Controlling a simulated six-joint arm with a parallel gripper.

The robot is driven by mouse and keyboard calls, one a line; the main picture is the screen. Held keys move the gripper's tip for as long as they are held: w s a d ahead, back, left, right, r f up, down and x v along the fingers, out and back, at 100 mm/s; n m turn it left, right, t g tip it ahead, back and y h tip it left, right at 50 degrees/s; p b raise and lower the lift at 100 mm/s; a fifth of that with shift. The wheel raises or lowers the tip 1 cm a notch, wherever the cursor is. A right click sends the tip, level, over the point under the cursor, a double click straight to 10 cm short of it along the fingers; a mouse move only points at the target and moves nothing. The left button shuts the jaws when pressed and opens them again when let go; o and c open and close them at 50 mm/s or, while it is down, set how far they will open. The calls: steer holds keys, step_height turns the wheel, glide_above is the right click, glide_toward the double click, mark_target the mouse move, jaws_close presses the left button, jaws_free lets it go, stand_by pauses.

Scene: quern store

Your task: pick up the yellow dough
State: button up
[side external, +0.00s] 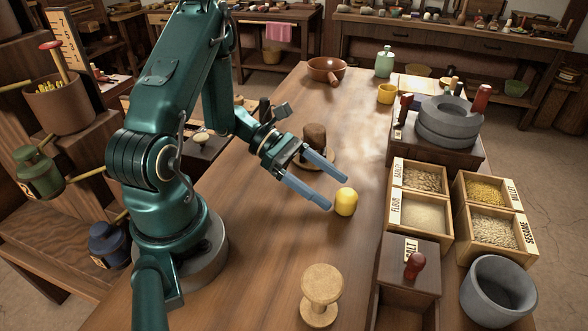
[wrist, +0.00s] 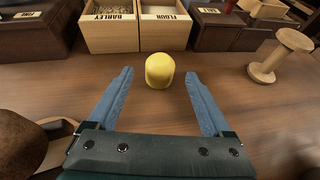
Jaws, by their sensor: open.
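The yellow dough (side external: 346,202) is a small rounded lump standing on the wooden table. In the wrist view the yellow dough (wrist: 160,70) lies just beyond the fingertips, between the lines of the two fingers. My gripper (side external: 338,181) is open, with two blue-grey fingers reaching toward the dough from the left. In the wrist view my gripper (wrist: 159,74) is empty, and its fingers do not touch the dough.
Grain boxes labelled barley (side external: 420,177) and flour (side external: 419,215) stand right of the dough. A wooden spool (side external: 321,290) stands at the front. A brown lump on a round board (side external: 315,137) sits behind my gripper. Bare table surrounds the dough.

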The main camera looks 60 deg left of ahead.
mark_target(348, 200)
steer(key=shift+x, duration=2.6)
jaws_close()
steer(key=shift+r, duration=0.1)
